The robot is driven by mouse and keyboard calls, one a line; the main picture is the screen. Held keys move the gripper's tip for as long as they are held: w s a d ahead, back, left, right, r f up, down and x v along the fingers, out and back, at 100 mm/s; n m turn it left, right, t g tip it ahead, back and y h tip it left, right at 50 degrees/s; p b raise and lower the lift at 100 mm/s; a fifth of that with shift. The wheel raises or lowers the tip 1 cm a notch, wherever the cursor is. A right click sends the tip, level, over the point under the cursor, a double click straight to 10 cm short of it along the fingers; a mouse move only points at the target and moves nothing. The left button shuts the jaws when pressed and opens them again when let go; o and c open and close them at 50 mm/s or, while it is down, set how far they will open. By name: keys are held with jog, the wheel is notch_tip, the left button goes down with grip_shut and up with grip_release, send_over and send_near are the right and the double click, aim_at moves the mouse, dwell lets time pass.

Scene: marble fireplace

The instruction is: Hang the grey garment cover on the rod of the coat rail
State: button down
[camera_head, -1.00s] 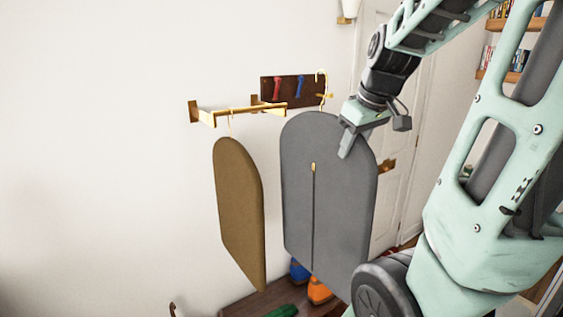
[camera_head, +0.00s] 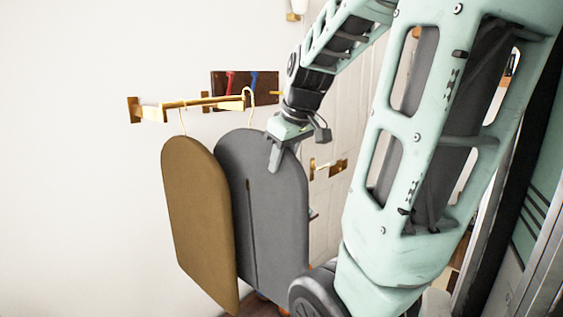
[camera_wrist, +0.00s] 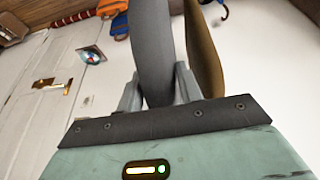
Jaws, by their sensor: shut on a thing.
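The grey garment cover (camera_head: 277,215) hangs down from my gripper (camera_head: 277,158), which is shut on its upper right edge. In the wrist view the grey cover (camera_wrist: 152,50) stands between the two fingers (camera_wrist: 157,92). Its gold hook (camera_head: 249,98) rises above its top, at the right end of the coat rail's gold rod (camera_head: 205,102). I cannot tell whether the hook is over the rod or in front of it. A brown garment cover (camera_head: 195,210) hangs from the rod just left of the grey one and partly overlaps it in the head view.
A dark hook board (camera_head: 270,88) with a red and a blue item is on the wall behind. A white door with a brass handle (camera_head: 338,166) is to the right. The wall left of the rail is bare.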

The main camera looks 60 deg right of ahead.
aim_at(239, 156)
jog(key=shift+w+d+r+p, duration=0.1)
jog(key=shift+w+d+p, duration=0.5)
jog(key=shift+w, duration=1.95)
jog(key=shift+w+d+p, duration=0.55)
jog(key=shift+w+d, duration=0.1)
jog(key=shift+w, duration=1.85)
jog(key=shift+w+d+r+p, duration=0.1)
jog(key=shift+w+d+p, duration=0.5)
jog(key=shift+w, duration=1.95)
jog(key=shift+s+f+b, duration=0.1)
jog(key=shift+f+b, duration=1.25)
jog(key=shift+f, duration=0.15)
jog(key=shift+a+f, duration=0.1)
jog(key=shift+f, duration=0.05)
jog(key=c, duration=0.9)
grip_release()
jog(key=shift+o, duration=0.2)
jog(key=b+v, duration=0.4)
jog(key=v, duration=1.3)
jog(key=shift+r, duration=0.2)
